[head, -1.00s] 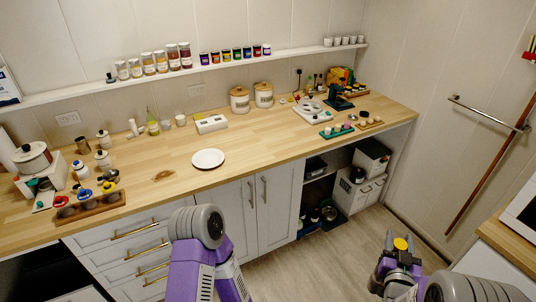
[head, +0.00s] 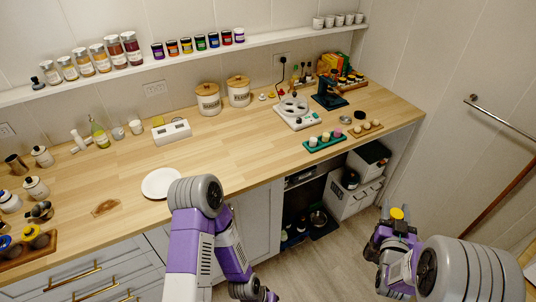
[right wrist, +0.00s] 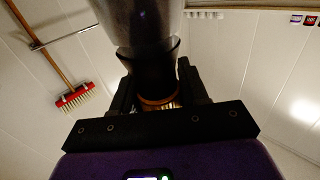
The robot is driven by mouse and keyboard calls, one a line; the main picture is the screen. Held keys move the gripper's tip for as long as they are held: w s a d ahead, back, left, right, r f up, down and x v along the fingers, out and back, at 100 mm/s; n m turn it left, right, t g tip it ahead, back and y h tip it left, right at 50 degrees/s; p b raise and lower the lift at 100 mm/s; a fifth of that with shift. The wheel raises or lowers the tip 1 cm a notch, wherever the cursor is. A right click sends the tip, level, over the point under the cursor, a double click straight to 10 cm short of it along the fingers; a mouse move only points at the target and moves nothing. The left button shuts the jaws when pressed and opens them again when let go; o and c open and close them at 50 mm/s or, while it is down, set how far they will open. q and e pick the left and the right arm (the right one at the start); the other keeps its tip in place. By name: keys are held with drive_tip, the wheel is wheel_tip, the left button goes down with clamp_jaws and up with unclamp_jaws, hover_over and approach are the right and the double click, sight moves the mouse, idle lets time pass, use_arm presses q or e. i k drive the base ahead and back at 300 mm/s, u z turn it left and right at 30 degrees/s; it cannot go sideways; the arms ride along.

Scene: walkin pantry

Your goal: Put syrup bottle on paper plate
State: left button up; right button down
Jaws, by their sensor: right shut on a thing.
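The white paper plate (head: 161,183) lies flat and empty on the wooden counter, left of my left arm. My right gripper (head: 393,232) is low over the floor at the right, shut on a dark bottle, which I take for the syrup bottle. Its yellow top (head: 397,213) shows in the head view. In the right wrist view the dark, see-through bottle (right wrist: 145,40) stands between the fingers, with an orange-brown band at its near end. My left gripper (head: 252,291) shows only partly at the bottom edge; its fingers are unclear.
A white device (head: 171,132), two lidded canisters (head: 208,99) and a green-labelled bottle (head: 99,134) stand behind the plate. A wooden trivet (head: 106,207) lies left of it. The counter (head: 250,145) right of the plate is clear. An open shelf is below.

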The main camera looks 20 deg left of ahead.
sight(162, 183)
drive_tip(key=i, duration=0.15)
drive_tip(key=u, duration=1.9)
